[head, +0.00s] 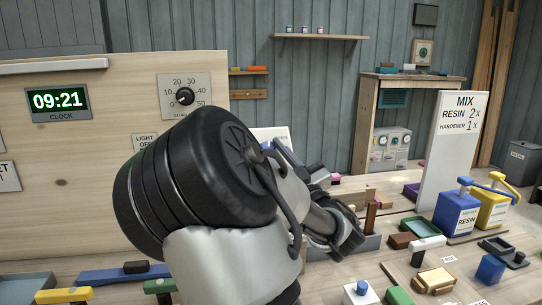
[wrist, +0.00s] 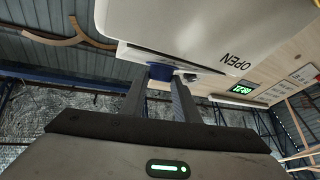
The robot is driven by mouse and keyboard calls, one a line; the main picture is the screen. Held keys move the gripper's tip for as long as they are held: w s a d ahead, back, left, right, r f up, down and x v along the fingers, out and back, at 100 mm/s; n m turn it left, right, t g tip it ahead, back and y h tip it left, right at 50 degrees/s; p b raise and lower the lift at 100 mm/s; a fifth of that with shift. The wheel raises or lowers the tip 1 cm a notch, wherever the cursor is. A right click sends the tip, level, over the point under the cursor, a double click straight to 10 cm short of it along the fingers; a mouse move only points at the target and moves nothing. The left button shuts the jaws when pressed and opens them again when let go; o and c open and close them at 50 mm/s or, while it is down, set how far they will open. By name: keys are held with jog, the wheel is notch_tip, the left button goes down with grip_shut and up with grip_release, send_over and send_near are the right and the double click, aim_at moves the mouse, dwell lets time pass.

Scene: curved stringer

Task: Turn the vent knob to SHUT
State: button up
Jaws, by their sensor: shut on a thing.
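In the wrist view the fingers of my gripper (wrist: 161,82) reach up to a small blue knob (wrist: 160,72), apparently the vent knob, and are shut on it. The knob sits at a pale panel (wrist: 195,30) that carries the word OPEN, seen upside down. No SHUT mark is visible, and I cannot tell which way the knob points. In the head view my arm covers the middle of the picture, and I cannot make out the knob or the fingertips there.
A wooden board with a clock (head: 58,103) and a numbered dial (head: 185,97) stands at the left. A bench with resin (head: 456,215) and hardener bottles, a MIX sign (head: 458,140) and several small blocks fills the right. Bench clutter lies below my arm.

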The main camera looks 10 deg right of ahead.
jog(key=n+g+y+b, duration=0.1)
jog(key=n+y, duration=0.1)
jog(key=n, duration=0.1)
jog(key=d+n+g+y+b, duration=0.1)
jog(key=n+g+y+b, duration=0.1)
jog(key=shift+w+r+n+g+y, duration=0.1)
jog(key=shift+n+g+y, duration=0.2)
jog(key=shift+n+y, duration=0.1)
jog(key=shift+w+d+r+n+g+y+b, duration=0.1)
jog(key=shift+n+g+y+b, duration=0.55)
jog(key=shift+n+g, duration=0.55)
jog(key=shift+w+d+r+n+g+y+p, duration=0.1)
jog(key=shift+n+g+y+p, duration=0.15)
jog(key=shift+n+g, duration=0.35)
jog(key=shift+r+n+g+y+p, duration=0.15)
jog(key=shift+n+g+y, duration=0.15)
jog(key=shift+n+g, duration=0.3)
jog(key=n+g+p, duration=0.2)
jog(key=n+g, duration=0.1)
jog(key=shift+w+r+g, duration=0.15)
jog(key=shift+g, duration=0.15)
jog(key=shift+n+g+p, duration=0.8)
jog(key=shift+g+p, duration=0.1)
jog(key=shift+f, duration=0.2)
jog(key=o, duration=1)
jog(key=shift+w, duration=0.15)
jog(key=shift+o, duration=0.2)
